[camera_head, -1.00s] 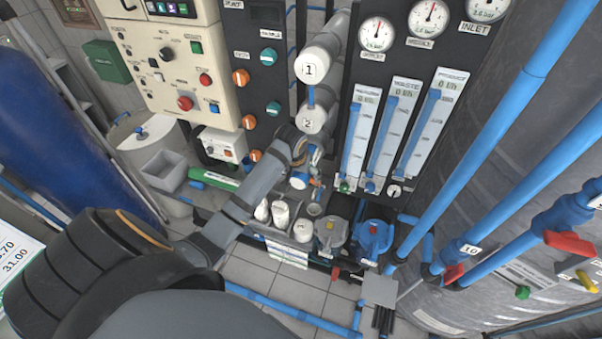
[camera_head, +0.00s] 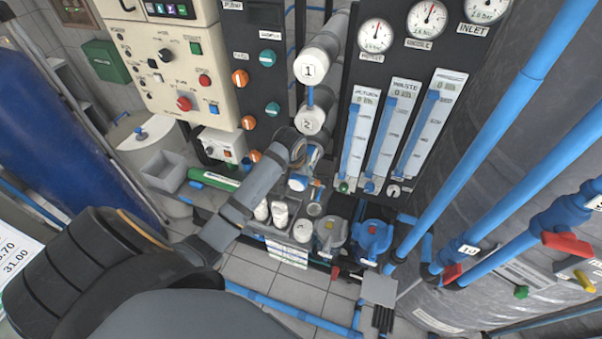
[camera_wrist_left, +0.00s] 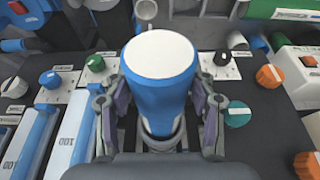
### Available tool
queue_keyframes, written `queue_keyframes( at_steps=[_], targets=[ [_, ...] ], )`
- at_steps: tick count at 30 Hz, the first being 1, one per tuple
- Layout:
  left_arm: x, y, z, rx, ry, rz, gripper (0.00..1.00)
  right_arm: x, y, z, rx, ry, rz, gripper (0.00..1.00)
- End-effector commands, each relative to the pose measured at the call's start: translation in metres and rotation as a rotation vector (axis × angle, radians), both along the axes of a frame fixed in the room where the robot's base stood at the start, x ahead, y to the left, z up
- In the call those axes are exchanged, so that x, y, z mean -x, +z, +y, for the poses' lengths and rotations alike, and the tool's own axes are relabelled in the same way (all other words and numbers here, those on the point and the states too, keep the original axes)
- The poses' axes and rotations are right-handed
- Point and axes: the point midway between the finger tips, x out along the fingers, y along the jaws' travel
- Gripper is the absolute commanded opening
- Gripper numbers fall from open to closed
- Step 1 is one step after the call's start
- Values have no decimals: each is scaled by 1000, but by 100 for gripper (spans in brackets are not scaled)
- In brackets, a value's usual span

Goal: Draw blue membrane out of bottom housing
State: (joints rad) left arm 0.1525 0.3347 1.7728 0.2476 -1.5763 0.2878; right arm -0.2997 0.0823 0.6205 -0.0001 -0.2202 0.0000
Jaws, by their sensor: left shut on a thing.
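The blue membrane (camera_head: 298,183) is a blue cylinder with a flat white end, low on the black panel below the housing end marked 2 (camera_head: 310,121). In the left wrist view the membrane (camera_wrist_left: 160,85) stands between the fingers of my left gripper (camera_wrist_left: 160,110), white end toward the camera. In the head view my left gripper (camera_head: 306,160) is shut on it. The bottom housing is mostly hidden behind my gripper, so I cannot tell how much of the membrane is inside. My right gripper is not in view.
A housing marked 1 (camera_head: 311,66) sits above. Blue flow tubes (camera_head: 384,135) are close to the right of my gripper. White bottles (camera_head: 279,215) and a blue pump (camera_head: 372,238) are below. A grey bin (camera_head: 166,171) stands to the left.

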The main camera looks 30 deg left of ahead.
Motion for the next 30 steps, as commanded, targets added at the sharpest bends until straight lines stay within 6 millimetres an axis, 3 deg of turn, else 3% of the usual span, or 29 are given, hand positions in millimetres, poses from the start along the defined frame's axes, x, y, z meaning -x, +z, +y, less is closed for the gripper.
queue_keyframes(
  at_steps=[16, 30],
  targets=[
    [22, 1, -5, 0, -1, 2, 9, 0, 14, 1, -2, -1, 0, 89],
    [40, -1, -9, -1, -1, 2, 9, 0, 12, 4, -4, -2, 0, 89]
  ],
)
